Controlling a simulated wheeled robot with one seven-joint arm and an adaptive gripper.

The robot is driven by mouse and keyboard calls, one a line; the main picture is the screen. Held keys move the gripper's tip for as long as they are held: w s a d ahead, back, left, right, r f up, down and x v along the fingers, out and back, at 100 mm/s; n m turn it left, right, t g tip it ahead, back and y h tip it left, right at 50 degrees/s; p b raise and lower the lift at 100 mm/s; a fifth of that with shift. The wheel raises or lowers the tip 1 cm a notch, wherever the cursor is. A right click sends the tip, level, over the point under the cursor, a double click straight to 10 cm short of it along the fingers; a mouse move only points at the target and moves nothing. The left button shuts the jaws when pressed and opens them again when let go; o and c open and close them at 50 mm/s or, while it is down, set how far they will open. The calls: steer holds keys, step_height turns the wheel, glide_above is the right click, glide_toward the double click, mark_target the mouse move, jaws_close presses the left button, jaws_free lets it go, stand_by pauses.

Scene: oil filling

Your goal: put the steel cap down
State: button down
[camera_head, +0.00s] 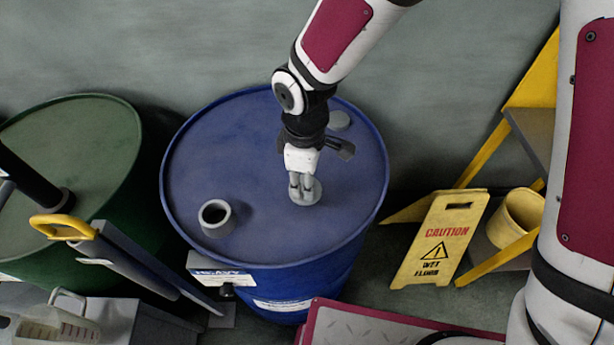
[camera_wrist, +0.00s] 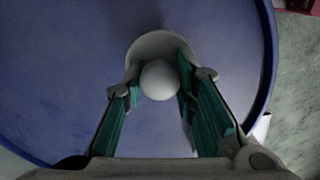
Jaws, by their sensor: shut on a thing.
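The steel cap (camera_head: 311,194) is a round grey disc with a knob, low over or on the blue drum's lid; I cannot tell whether it touches. In the wrist view the cap (camera_wrist: 160,80) shows a pale round knob and a wider flange behind it. My gripper (camera_head: 301,186) points down at the cap, and its green-padded fingers (camera_wrist: 160,95) are on both sides of the knob, shut on it. The blue drum (camera_head: 250,160) stands upright beneath; its lid also fills most of the wrist view (camera_wrist: 60,70).
An open grey neck (camera_head: 216,218) rises from the drum lid at the front left, and a flat grey plug (camera_head: 338,120) sits at the back. A green drum (camera_head: 90,140) stands left. A yellow caution sign (camera_head: 438,240) and yellow bucket (camera_head: 515,218) stand right.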

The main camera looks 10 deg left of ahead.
steer(key=shift+f, duration=1.15)
steer(key=shift+f, duration=0.15)
steer(key=c, duration=1.3)
jaws_free()
step_height(320, 180, up, 12)
steer(key=shift+r, duration=0.15)
